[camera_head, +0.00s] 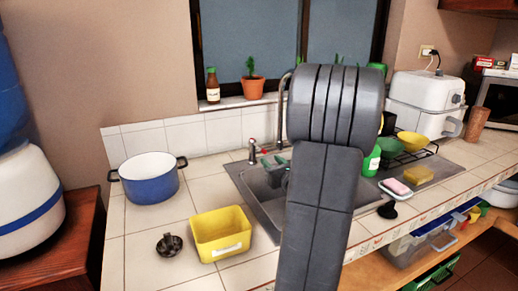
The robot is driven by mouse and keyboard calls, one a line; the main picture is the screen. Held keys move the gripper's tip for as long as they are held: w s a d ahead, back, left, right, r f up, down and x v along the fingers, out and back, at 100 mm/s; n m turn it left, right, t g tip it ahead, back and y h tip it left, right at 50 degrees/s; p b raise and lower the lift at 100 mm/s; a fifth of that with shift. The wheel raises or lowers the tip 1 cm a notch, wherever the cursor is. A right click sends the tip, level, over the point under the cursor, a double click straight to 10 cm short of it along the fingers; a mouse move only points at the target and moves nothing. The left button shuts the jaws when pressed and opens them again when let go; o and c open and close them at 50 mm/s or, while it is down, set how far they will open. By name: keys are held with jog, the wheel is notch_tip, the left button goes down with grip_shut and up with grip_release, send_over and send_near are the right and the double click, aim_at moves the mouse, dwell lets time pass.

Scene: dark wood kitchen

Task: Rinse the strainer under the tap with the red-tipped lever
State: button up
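A small tap with a red-tipped lever (252,150) stands at the back left edge of the metal sink (250,197). A taller curved faucet (282,105) rises behind the sink and is partly covered by my arm. A small dark round piece with a raised knob (169,245) lies on the tiled counter, left of the yellow tub; it may be the strainer, but I cannot tell for sure. My arm stands upright in front of the sink and hides much of the basin. My gripper is not visible.
A blue pot (150,180) and a yellow tub (221,235) stand left of the sink. To the right are a green bottle (372,161), a pink-topped sponge (397,187), a yellow sponge (419,174) and a dish rack with bowls (411,141). Bare tiles (140,222) show at the left.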

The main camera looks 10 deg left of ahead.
jog(key=p, duration=0.1)
send_near(254, 141)
jog(key=x, duration=0.5)
jog(key=shift+d+f, duration=0.1)
jog(key=shift+f, duration=0.15)
grip_shut()
